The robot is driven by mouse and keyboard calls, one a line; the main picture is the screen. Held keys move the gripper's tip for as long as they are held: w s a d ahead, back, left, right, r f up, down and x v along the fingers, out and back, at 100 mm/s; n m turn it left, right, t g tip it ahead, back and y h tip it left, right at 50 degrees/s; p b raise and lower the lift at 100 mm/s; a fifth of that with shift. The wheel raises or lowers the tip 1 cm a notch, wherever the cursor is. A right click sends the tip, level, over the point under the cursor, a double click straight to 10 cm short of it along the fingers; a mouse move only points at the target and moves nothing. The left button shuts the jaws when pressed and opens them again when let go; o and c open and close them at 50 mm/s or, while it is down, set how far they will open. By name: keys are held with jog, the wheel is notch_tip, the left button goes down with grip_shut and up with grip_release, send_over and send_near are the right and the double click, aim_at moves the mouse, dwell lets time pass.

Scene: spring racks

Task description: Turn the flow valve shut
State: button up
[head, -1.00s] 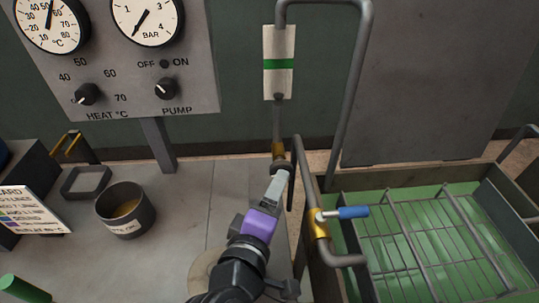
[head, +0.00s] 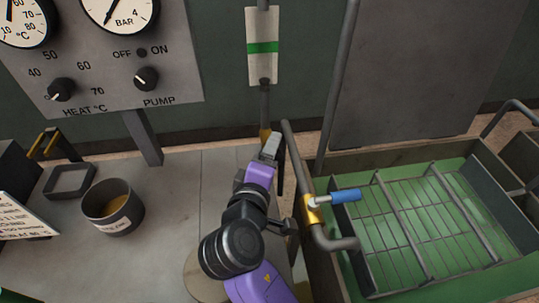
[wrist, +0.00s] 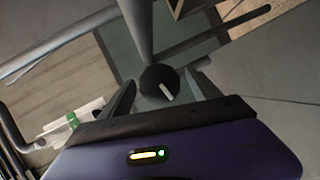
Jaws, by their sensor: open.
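A dark round knob (wrist: 158,82) with a white pointer mark sits between the two fingers of my gripper (wrist: 163,92) in the wrist view. The fingers are open on either side of it; I cannot tell whether they touch it. In the head view my gripper (head: 271,146) is at the upright pipe below the green-banded flow gauge (head: 262,70), and it hides the knob there. A second valve, with a blue lever (head: 345,196) on a brass body (head: 312,210), sits on the bent pipe to the right of my gripper. Its lever points right, across the pipe.
The grey panel (head: 110,75) with dials and two black knobs stands at upper left. A pot (head: 112,208), a square tray (head: 70,181) and a white card (head: 18,215) are on the bench at left. The green basin (head: 435,262) with a wire rack is at right.

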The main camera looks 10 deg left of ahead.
jog(key=c, duration=1.4)
jog(key=shift+o, duration=0.2)
jog(key=shift+r+m+g+y+p, duration=0.2)
jog(key=shift+m+g+y+p, duration=0.2)
jog(key=shift+m+p, duration=0.5)
jog(key=shift+m+g+y+p, duration=0.4)
jog(key=shift+m+y+p, duration=0.1)
jog(key=shift+m+p, duration=0.4)
jog(key=m+g+y+p, duration=0.1)
jog(key=m+y+p, duration=0.1)
jog(key=m+y, duration=0.1)
jog(key=shift+f+m+p, duration=0.15)
jog(key=shift+m+p, duration=0.15)
